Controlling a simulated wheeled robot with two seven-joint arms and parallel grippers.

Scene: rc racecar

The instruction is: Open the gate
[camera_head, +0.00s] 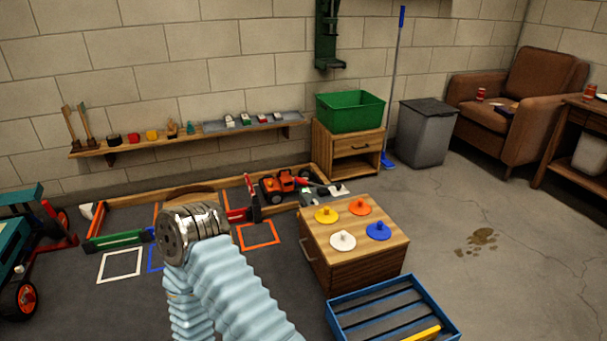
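A low green bar (115,240) lies at the left end of the wood-edged floor area. A short red bar (238,214) with a dark upright post (253,199) stands near the middle of that area. Either may be the gate; I cannot tell which, nor whether it is open or shut. My bent arm with a pale blue sleeve and metal joint comes up from the bottom and hides the floor between the bars. Neither of my grippers shows. An orange and black toy car (277,186) stands right of the post.
A wooden cabinet (350,262) with coloured knobbed discs stands right of my arm, with a blue slatted crate (362,301) before it. A teal and red wheeled thing (25,250) stands at left. Open floor (530,270) lies at right.

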